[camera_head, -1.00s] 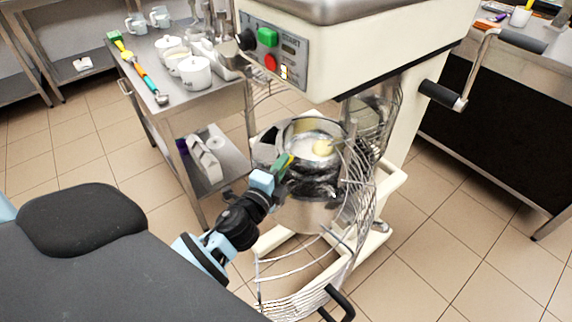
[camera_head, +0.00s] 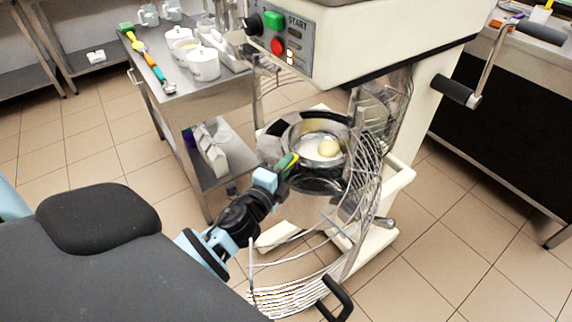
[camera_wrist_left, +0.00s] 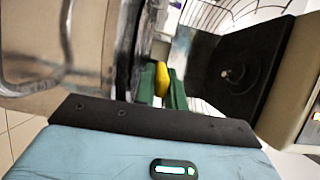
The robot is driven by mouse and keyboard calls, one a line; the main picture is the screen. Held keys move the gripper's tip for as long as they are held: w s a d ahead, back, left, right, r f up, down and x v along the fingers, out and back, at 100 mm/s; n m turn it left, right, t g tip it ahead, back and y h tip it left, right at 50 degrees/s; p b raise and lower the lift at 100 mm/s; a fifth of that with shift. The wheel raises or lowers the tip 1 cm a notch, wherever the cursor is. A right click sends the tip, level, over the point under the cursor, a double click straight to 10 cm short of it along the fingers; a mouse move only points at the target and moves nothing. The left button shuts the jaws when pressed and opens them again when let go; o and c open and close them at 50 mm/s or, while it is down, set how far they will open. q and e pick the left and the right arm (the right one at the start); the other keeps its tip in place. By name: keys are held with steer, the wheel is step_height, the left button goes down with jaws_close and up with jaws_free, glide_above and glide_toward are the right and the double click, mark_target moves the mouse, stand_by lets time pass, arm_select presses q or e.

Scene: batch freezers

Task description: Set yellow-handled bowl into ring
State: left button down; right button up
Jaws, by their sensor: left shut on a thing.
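The steel bowl (camera_head: 308,207) stands upright inside the wire guard of the mixer, with a pale lump in it. Its yellow handle (camera_wrist_left: 161,78) shows in the left wrist view between the green fingertips of my left gripper (camera_head: 287,162). My left gripper is shut on this handle at the bowl's left side, near the rim. A dark ring (camera_head: 333,116) shows behind the bowl's far rim; the bowl hides its near part. I cannot tell whether the bowl rests in it. My right gripper is in no view.
The mixer head (camera_head: 385,40) with its buttons hangs above and behind the bowl. The wire guard (camera_head: 368,185) curves around the bowl's right and front. A steel cart (camera_head: 170,100) with white pots stands at the left. Tiled floor is free at lower right.

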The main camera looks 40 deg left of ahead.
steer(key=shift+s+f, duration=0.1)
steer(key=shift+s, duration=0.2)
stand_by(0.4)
arm_select(q)
steer(key=shift+f+b, duration=0.35)
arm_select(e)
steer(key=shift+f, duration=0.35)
arm_select(q)
steer(key=c, duration=1.4)
jaws_free()
steer(key=shift+o, duration=0.2)
steer(key=shift+s+f, duration=0.1)
steer(key=shift+f, duration=0.2)
steer(key=shift+s, duration=0.3)
steer(key=s, duration=0.7)
steer(key=shift+d+r+b, duration=0.25)
steer(key=shift+d+b, duration=0.15)
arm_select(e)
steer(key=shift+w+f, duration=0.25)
